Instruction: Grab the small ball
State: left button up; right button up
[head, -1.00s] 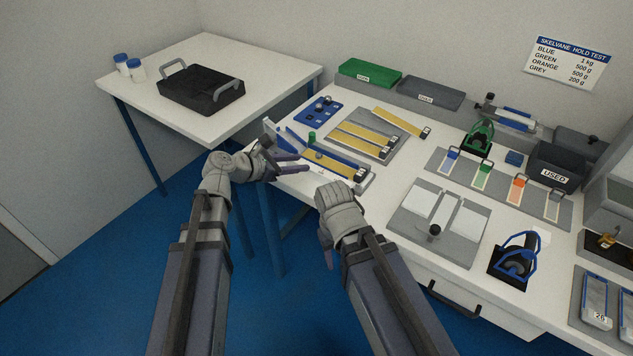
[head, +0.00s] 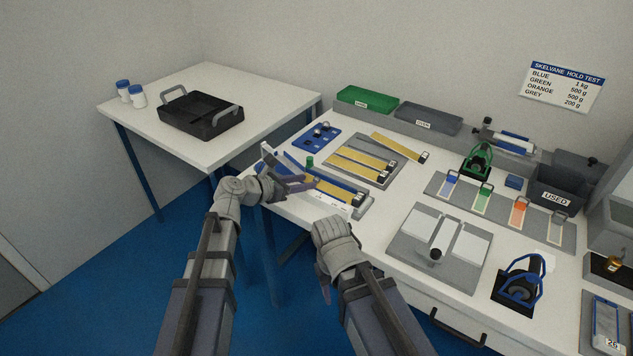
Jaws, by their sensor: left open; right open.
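A blue plate (head: 308,140) at the back left of the bench carries small round pieces; one, a small shiny ball-like piece (head: 326,125), sits near its far edge. In front of it is a tilted-rail device (head: 345,207) with a yellow strip and a green knob (head: 310,161). My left gripper (head: 310,182) is open, its fingers over the left part of this device beside the green knob. The fingers hide what lies between or under them, so I cannot tell whether a ball is there. My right gripper (head: 323,283) is open, low before the bench's front edge, mostly hidden by its wrist.
A grey board (head: 365,143) with yellow strips lies behind the device. A grey plate with white panels (head: 470,245) lies to the right. Green (head: 366,100) and grey (head: 428,118) bins stand at the back. A black tray (head: 201,122) is on the side table.

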aim_at(314, 180)
pick_arm(q)
jog(key=b+x, duration=0.1)
jog(key=x, duration=0.2)
jog(key=shift+d, duration=0.1)
grip_shut()
